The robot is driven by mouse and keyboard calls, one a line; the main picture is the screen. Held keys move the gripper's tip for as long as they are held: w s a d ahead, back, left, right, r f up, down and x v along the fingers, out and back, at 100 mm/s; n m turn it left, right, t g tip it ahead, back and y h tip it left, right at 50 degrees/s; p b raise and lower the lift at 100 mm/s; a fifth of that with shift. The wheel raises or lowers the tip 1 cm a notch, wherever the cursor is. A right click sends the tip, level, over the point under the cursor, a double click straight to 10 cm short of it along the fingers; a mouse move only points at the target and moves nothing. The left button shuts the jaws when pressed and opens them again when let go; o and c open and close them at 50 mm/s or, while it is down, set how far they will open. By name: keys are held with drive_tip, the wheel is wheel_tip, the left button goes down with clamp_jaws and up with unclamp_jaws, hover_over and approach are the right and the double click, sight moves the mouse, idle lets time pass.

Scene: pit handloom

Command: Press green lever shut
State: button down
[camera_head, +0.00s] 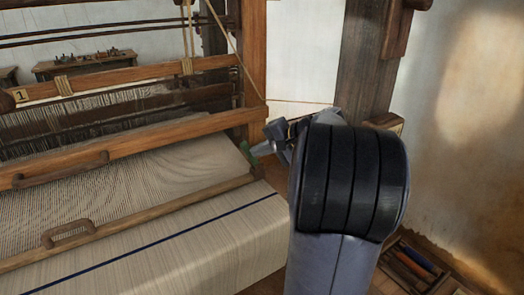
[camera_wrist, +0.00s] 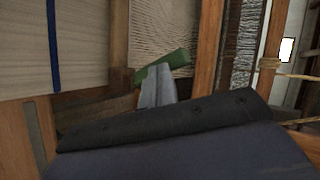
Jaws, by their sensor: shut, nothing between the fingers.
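The green lever (camera_head: 247,153) is at the right side of the loom, at the right end of the wooden breast bar, mostly hidden in the head view by my gripper (camera_head: 262,147). In the wrist view the green lever (camera_wrist: 165,64) is a short green bar, slanting up to the right. My gripper (camera_wrist: 157,84) is shut and empty, with its grey fingertips right at the lever's underside in that picture. They look to be touching it or very close; I cannot tell which.
The loom's woven cloth (camera_head: 190,250) with a blue stripe fills the left. A wooden upright post (camera_head: 253,60) stands just behind the lever. A tray of tools (camera_head: 412,265) lies on the floor at lower right, and a bench (camera_head: 85,63) stands at the back left.

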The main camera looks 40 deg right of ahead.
drive_tip(key=shift+a+f, duration=0.1)
drive_tip(key=a+f+n+h+b, duration=0.1)
drive_tip(key=h+b, duration=0.1)
drive_tip(key=a+f+n+h+b, duration=0.1)
drive_tip(key=a+h+b, duration=0.1)
drive_tip(key=b, duration=0.1)
drive_tip(key=a+f+n+g+h+b, duration=0.1)
drive_tip(key=a+n+h+b, duration=0.1)
drive_tip(key=shift+w+h+b, duration=0.15)
drive_tip(key=shift+h+b, duration=0.15)
drive_tip(key=shift+h, duration=0.1)
drive_tip(key=shift+a+f+b, duration=0.25)
drive_tip(key=shift+f+b, duration=0.35)
drive_tip(key=shift+f, duration=0.05)
drive_tip(key=shift+f, duration=0.15)
idle(0.3)
